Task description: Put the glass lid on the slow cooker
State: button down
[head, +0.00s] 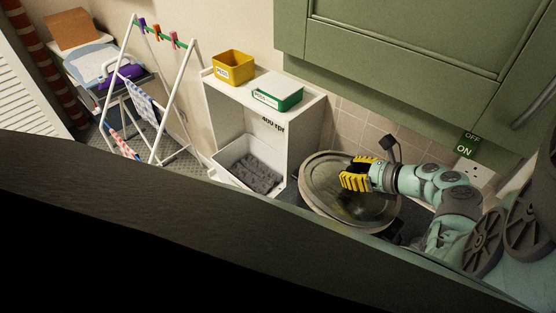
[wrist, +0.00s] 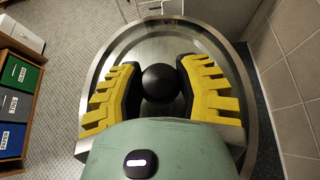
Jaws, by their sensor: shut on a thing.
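The glass lid (head: 372,217) is a large round clear disc with a metal rim, tilted in the head view. My gripper (head: 356,174) is over its middle. In the wrist view, the yellow-padded fingers (wrist: 160,85) are shut on both sides of the lid's round black knob (wrist: 161,82). The lid (wrist: 128,47) fills most of that view. I cannot clearly make out the slow cooker; a dark shape shows below the lid's right edge in the head view. Whether the lid touches anything underneath is hidden.
A green cabinet (head: 400,65) overhangs the lid area, with a tiled wall behind. A white shelf unit (head: 303,125) left of the lid bears a yellow box (head: 233,68) and a green box (head: 278,92). A white drying rack (head: 190,90) stands farther left. A dark edge crosses the foreground.

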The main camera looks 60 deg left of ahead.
jog(key=shift+a+f, duration=0.1)
jog(key=shift+f, duration=0.1)
jog(key=shift+f, duration=0.35)
jog(key=c, duration=0.6)
grip_release()
